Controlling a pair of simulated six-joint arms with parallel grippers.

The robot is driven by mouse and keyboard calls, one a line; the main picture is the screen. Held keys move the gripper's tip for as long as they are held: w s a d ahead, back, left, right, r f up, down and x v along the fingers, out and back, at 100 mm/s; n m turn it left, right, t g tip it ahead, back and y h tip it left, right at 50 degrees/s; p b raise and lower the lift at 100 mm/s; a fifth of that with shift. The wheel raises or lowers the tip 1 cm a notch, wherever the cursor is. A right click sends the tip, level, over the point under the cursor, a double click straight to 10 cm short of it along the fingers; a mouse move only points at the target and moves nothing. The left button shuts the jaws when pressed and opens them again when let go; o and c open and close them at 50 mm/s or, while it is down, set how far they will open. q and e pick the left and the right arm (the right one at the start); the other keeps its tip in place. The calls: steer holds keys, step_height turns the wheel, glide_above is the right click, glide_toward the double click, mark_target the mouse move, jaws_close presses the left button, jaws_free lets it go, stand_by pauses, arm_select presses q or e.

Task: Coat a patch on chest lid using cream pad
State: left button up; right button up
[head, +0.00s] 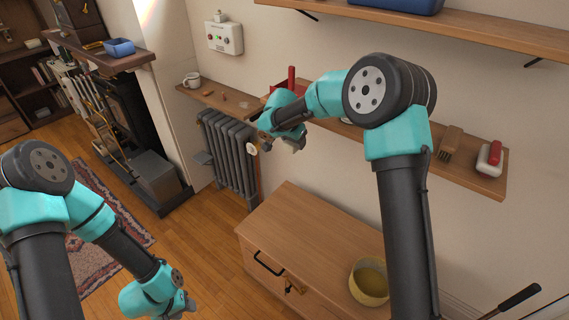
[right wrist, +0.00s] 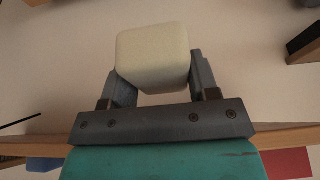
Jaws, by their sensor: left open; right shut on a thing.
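The wooden chest (head: 262,260) stands below the wall shelf, and its plain brown lid (head: 315,230) is partly hidden by my right arm. A yellow bowl (head: 354,290) with yellowish contents stands on the lid's right part. My right gripper (head: 283,143) is raised in front of the shelf, above and left of the lid. In the right wrist view, the right gripper (right wrist: 155,95) is shut on the cream pad (right wrist: 152,58), a rounded pale block. My left gripper (head: 182,306) is open, low over the floor left of the chest.
The wall shelf (head: 470,177) holds a brush (head: 450,143), a red-handled white tool (head: 490,157) and, further left, a mug (head: 192,80). A radiator (head: 229,150) stands left of the chest. A dark-handled rod (head: 519,297) shows at lower right. The lid's left part is clear.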

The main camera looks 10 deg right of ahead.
step_height(320, 180, up, 11)
steer(key=s+d+m, duration=0.2)
steer(key=s+m, duration=0.1)
steer(key=shift+n, duration=0.8)
steer(key=d+r, duration=0.2)
steer(key=d, duration=0.3)
steer(key=d+r, duration=0.2)
steer(key=d, duration=0.4)
steer(key=d+r, duration=0.2)
steer(key=d, duration=0.4)
steer(key=shift+w+r, duration=0.25)
steer(key=shift+f, duration=0.15)
steer(key=shift+f, duration=1.4)
steer(key=shift+f, duration=0.6)
steer(key=shift+r, duration=0.1)
